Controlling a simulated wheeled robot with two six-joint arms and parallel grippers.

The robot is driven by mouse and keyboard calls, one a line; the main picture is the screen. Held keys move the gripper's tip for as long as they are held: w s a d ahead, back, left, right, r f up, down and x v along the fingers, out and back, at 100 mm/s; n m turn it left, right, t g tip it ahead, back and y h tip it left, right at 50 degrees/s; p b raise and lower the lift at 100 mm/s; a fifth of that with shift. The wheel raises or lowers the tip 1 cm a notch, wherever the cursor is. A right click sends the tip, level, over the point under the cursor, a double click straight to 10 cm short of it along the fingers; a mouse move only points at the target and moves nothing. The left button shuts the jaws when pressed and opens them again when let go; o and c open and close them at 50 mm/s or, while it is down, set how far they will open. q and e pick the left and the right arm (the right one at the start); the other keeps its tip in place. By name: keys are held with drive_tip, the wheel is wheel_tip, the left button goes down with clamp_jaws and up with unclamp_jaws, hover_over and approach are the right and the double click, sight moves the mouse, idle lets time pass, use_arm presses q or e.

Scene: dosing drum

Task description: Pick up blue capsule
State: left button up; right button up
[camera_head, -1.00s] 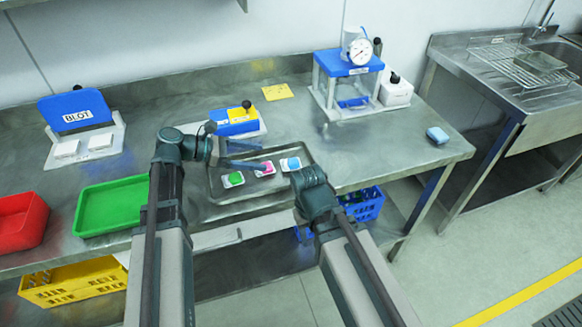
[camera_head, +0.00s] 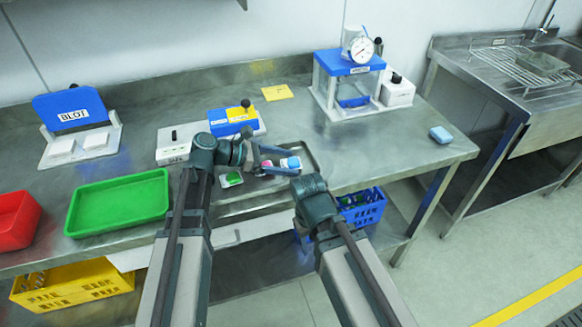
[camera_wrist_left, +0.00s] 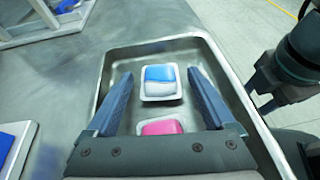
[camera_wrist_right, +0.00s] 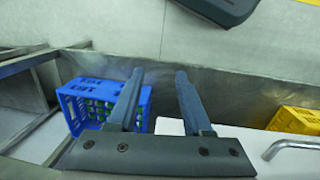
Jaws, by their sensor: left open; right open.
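The blue capsule (camera_wrist_left: 160,79) is blue on one half and whitish on the other. It sits in a small white dish (camera_wrist_left: 160,96) on the metal tray (camera_wrist_left: 196,46). My left gripper (camera_wrist_left: 158,82) is open, its fingers on either side of the dish in the left wrist view, with gaps on both sides. In the head view the capsule (camera_head: 291,162) shows beside my left gripper's fingertips (camera_head: 284,158). A pink capsule (camera_wrist_left: 161,127) lies nearer my left gripper's palm, and a green one (camera_head: 232,179) is farther left. My right gripper (camera_wrist_right: 156,72) is open and empty, below the table's front edge.
A blue press with a gauge (camera_head: 348,70) stands at the back right. A blue-yellow device (camera_head: 233,120) stands behind the tray. A green tray (camera_head: 118,203) and a red bin (camera_head: 16,222) are at left. A blue crate (camera_wrist_right: 100,104) is below the table.

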sight(286, 162)
use_arm(q)
clamp_jaws()
idle(0.4)
drive_tip(key=shift+r, duration=0.1)
wheel_tip(286, 162, up, 10)
drive_tip(key=p, duration=1)
